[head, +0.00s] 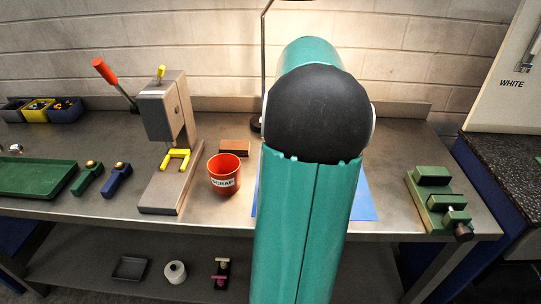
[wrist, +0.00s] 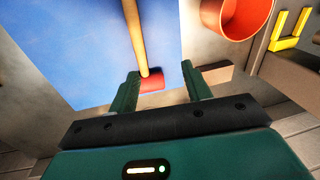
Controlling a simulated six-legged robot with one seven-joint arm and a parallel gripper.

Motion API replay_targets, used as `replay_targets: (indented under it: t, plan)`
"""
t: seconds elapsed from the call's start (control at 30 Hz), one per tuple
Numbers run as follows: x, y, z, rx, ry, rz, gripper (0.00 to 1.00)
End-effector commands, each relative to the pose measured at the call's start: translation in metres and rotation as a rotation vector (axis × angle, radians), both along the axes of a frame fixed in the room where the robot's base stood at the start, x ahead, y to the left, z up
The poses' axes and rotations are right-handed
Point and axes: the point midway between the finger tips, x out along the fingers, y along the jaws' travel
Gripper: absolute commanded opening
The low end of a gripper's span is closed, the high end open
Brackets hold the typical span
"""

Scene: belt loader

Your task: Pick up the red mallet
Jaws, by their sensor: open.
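The red mallet (wrist: 152,84) lies on the blue mat (wrist: 85,45) in the wrist view, its wooden handle running up to the top edge. My gripper (wrist: 162,76) is open, with one finger to each side of the red head. The head is nearer the left finger. I cannot tell how far the fingertips are above the mat. In the head view my arm hides the mallet and gripper, and only edges of the blue mat (head: 367,200) show.
An orange scrap bucket (head: 224,175) and a brown block (head: 235,147) stand left of my arm. Left of them is a lever press (head: 165,110) with a yellow guard. A green vise (head: 438,200) sits at the right. Bare bench lies between mat and vise.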

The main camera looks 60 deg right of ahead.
Motion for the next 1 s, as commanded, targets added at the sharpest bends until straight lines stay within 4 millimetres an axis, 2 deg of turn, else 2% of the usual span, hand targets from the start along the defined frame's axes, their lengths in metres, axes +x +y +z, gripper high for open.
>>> replay_targets:
  t: [0.03,0.1,0.23,0.37,0.63,0.87,1.0]
  plan:
    - [-0.016,-0.018,-0.006,0.019,-0.008,-0.038,0.49]
    - [-0.03,-0.032,-0.01,0.034,-0.017,-0.069,0.49]
    - [-0.041,-0.043,-0.017,0.05,-0.024,-0.093,0.49]
    - [-0.037,-0.042,-0.034,0.053,-0.023,-0.092,0.49]
    - [-0.025,-0.038,-0.084,0.052,-0.024,-0.091,0.49]
    - [-0.02,-0.036,-0.103,0.048,-0.024,-0.091,0.49]
    - [-0.015,-0.035,-0.121,0.051,-0.024,-0.091,0.49]
